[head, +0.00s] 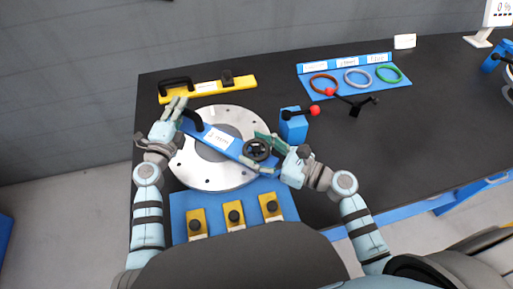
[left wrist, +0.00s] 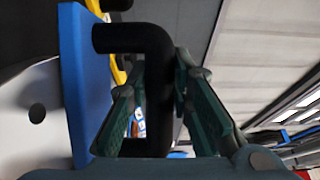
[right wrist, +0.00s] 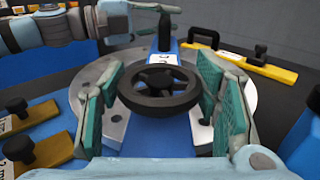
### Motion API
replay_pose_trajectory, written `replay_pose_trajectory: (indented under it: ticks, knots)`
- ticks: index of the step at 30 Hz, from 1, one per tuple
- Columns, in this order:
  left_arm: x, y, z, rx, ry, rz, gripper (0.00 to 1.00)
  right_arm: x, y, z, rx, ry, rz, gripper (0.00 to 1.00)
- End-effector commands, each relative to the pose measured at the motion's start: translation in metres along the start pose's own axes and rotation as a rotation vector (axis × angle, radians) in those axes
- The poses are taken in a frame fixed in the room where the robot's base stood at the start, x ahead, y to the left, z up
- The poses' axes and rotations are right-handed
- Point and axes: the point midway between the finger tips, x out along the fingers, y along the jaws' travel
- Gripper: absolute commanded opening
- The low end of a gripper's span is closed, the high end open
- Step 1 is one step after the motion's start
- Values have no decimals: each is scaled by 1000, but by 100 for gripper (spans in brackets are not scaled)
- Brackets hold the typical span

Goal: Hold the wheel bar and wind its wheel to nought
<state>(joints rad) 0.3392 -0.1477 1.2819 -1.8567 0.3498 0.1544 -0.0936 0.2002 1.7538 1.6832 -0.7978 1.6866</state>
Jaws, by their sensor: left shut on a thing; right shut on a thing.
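The blue wheel bar (head: 235,151) lies across the silver flanged disc (head: 190,172), with a white label on its middle. Its black handle (left wrist: 158,75) is at one end. Its small black handwheel (head: 257,149) is at the other end and shows large in the right wrist view (right wrist: 158,92). My left gripper (head: 179,110) is shut on the handle, with its fingers either side of the grip. My right gripper (head: 264,150) is shut on the wheel, one finger on each side of the rim. The wheel's reading cannot be made out.
A yellow bar (head: 207,89) with a black handle lies behind the disc. A blue mat (head: 180,205) with several yellow knobbed blocks is in front. A blue block (head: 293,127) with a red-knobbed lever stands right. A blue board (head: 400,88) holds coloured rings. The table's right middle is clear.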

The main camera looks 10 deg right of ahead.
Motion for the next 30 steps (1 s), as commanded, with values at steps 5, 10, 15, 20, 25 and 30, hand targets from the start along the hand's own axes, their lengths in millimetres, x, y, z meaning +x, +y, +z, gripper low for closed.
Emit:
replay_pose_trajectory:
  ticks: [5,10,15,20,25,30]
  knots:
    - [0,-2,-1,-6,3,-3,0,0,-2,0,-2,2,163,29]
    - [0,-1,-1,-6,3,-3,0,0,-3,0,-3,2,323,29]
    - [0,-1,-1,-6,4,-3,0,1,-3,0,-5,1,475,29]
    - [0,-1,-1,-5,4,-3,0,1,-3,0,-7,2,597,29]
    - [0,-1,-2,-6,4,-2,0,1,-3,-1,-8,4,694,29]
    - [0,-1,-2,-6,5,-2,0,0,-2,-1,-7,5,755,29]
